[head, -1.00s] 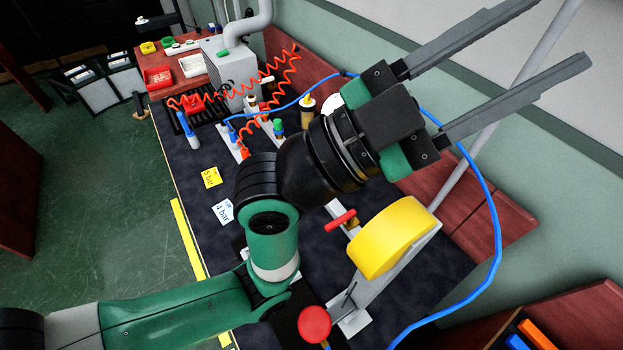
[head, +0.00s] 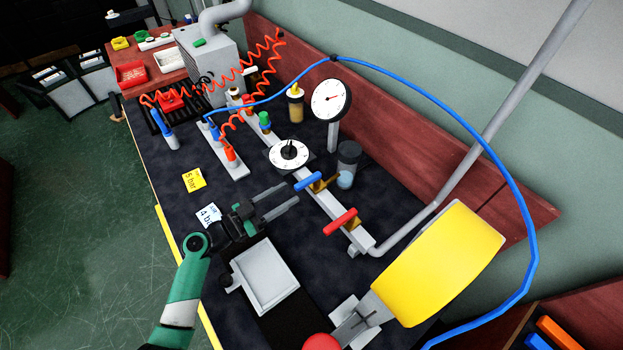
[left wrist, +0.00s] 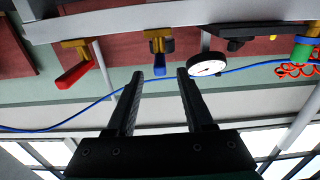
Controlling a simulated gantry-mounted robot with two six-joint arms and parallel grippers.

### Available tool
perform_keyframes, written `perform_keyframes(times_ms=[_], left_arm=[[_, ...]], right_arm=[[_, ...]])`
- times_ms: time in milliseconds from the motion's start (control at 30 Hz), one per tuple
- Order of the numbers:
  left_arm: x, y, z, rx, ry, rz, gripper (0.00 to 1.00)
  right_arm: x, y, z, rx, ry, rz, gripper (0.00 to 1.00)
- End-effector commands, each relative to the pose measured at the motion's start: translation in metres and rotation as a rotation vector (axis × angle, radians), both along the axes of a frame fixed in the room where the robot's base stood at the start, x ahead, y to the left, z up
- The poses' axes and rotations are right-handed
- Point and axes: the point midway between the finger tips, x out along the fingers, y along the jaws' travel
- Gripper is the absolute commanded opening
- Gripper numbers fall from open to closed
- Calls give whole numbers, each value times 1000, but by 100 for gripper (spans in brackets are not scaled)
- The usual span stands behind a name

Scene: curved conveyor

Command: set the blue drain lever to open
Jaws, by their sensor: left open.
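The blue drain lever (head: 308,181) sits on a brass valve on the pale rail, between the round white dial and the red lever. In the left wrist view the blue lever (left wrist: 159,66) points between my fingertips, below its brass body (left wrist: 160,43). My left gripper (head: 291,194) is open, with its fingers reaching right toward the blue lever, just short of it in the head view. Nothing is between the fingers that I can tell is gripped. The left gripper also shows in the left wrist view (left wrist: 161,72). My right gripper is not in view.
The red lever (head: 340,222) is beside the blue one, nearer the yellow drum (head: 438,265). A white dial (head: 289,155), pressure gauge (head: 331,100) and clear bowl (head: 348,165) stand nearby. A grey tray (head: 264,275) lies below my gripper. A blue hose (head: 480,140) arches across the right.

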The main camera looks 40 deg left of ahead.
Motion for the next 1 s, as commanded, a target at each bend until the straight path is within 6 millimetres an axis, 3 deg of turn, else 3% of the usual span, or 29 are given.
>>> perform_keyframes(times_ms=[200,400,767,1000], left_arm=[[50,-10,0,1,-2,-4,52],[82,-16,0,1,-1,-2,52],[90,-17,1,1,-1,0,52],[90,-17,1,1,-1,0,9]], right_arm=[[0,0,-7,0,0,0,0],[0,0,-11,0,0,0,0],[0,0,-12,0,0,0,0],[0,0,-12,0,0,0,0]])
